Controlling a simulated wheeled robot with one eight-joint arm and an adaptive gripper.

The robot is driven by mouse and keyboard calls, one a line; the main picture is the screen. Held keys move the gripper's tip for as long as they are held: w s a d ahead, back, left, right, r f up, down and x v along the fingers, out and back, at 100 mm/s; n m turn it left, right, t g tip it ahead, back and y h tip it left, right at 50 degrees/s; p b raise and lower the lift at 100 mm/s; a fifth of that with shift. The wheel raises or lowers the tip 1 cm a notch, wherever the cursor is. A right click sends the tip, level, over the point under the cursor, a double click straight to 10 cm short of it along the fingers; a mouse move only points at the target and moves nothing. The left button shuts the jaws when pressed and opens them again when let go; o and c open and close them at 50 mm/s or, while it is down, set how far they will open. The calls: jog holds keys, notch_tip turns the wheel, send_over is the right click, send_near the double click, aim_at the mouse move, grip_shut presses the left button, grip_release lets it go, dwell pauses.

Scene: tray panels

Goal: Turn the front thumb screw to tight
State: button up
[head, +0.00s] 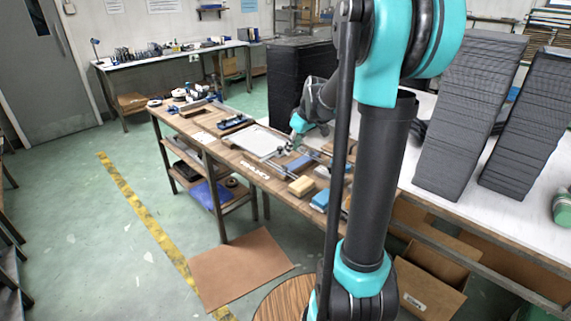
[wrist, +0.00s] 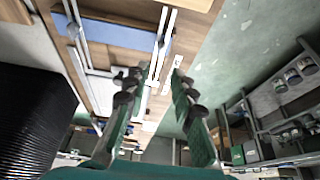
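My gripper (wrist: 156,75) is open in the wrist view, its two green fingers apart with dark knobbed parts along them. It also shows in the head view (head: 296,136), pointing down over the workbench. A metal rail frame (wrist: 161,38) lies beyond the fingertips, with one rail seen between them and nothing visibly gripped. A blue panel (wrist: 118,33) sits within the frame. A small dark knob (wrist: 73,30) shows on the left rail; I cannot tell which thumb screw it is. The front thumb screw cannot be made out for certain.
The wooden workbench (head: 222,142) carries a white tray panel (head: 258,141), a tan block (head: 301,186) and a blue block (head: 320,200). Tall black stacks (head: 468,110) stand on the white table to the right. A cardboard sheet (head: 240,268) lies on the open floor.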

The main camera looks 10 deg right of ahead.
aim_at(285, 168)
jog(key=x, duration=0.9)
jog(key=shift+f, duration=0.4)
grip_shut()
